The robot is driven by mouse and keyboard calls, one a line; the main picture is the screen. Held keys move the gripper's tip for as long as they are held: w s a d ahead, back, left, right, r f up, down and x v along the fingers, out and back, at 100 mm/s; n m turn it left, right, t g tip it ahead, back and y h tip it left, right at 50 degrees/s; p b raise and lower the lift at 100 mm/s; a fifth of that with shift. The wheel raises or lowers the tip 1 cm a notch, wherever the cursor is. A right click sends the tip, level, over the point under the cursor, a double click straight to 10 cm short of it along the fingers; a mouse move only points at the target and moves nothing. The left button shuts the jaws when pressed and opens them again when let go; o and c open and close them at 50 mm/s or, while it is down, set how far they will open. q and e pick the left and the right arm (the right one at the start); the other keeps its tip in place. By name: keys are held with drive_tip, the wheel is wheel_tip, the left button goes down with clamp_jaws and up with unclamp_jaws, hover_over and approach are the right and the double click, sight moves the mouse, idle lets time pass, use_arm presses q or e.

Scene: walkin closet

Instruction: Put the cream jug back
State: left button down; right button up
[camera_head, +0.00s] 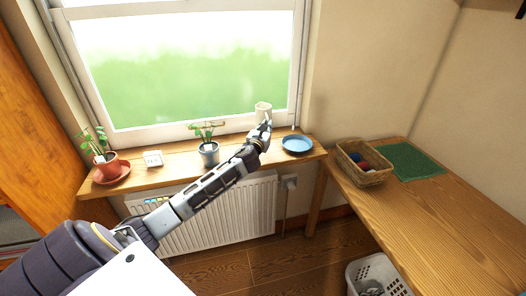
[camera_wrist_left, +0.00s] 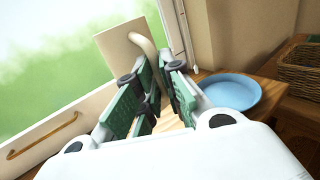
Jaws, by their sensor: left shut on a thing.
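The cream jug (camera_head: 262,109) is up against the window, above the right half of the windowsill (camera_head: 180,164). My left gripper (camera_head: 264,128) is at the jug, its arm reaching in from the lower left. In the left wrist view the jug (camera_wrist_left: 124,50) shows beyond the fingers, and its curved handle (camera_wrist_left: 147,50) runs down between them. The left gripper (camera_wrist_left: 155,85) is shut on the jug there. The jug looks tilted in the wrist view; its base is hidden, so I cannot tell whether it touches the sill. My right gripper is not in view.
A blue dish (camera_head: 297,144) lies on the sill just right of the gripper. A potted plant in a blue-grey pot (camera_head: 209,155), a small white box (camera_head: 153,159) and a terracotta-potted plant (camera_head: 106,166) stand to the left. A wicker basket (camera_head: 364,163) is on the right-hand table.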

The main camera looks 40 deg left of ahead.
use_arm(q)
drive_tip(key=shift+s+a+r, duration=0.1)
drive_tip(key=shift+r, duration=0.05)
wheel_tip(320, 180, down, 6)
drive_tip(key=b, duration=0.1)
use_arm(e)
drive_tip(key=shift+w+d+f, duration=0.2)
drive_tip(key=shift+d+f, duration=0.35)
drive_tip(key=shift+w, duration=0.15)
use_arm(q)
drive_tip(key=shift+f, duration=0.2)
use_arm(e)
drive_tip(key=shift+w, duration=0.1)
